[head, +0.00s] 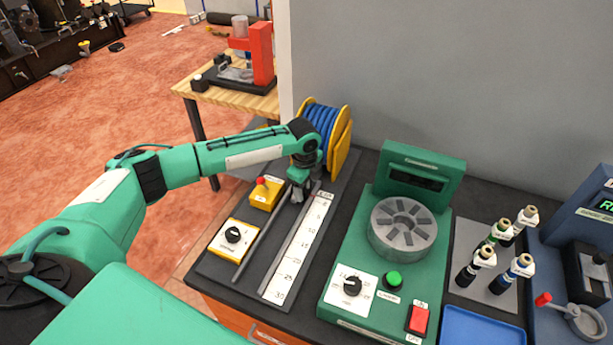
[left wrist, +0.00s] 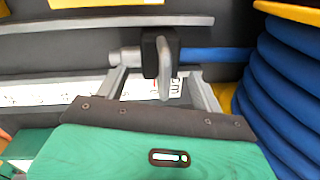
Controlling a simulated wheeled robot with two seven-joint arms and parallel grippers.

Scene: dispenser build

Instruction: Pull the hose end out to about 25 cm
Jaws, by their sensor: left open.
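The hose reel (head: 322,118) has yellow side plates and blue coils; its coils (left wrist: 275,95) fill the right of the left wrist view. A blue hose (left wrist: 218,54) runs from the reel to a hose end with a grey tube (left wrist: 126,57) and a black block with a grey lever (left wrist: 158,55). My left gripper (head: 299,192) is just in front of the reel, at the top of the white numbered scale (head: 296,245). In the left wrist view its jaws (left wrist: 161,72) are open, with the block and lever appearing between them. Contact cannot be told. The gripper hides the hose end in the head view.
Dark rails lie beside the scale, with a yellow knob box (head: 233,237) and a yellow box with a red button (head: 266,192) to the left. The green dispenser (head: 390,250) stands close on the right. A grey wall (head: 440,80) rises behind.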

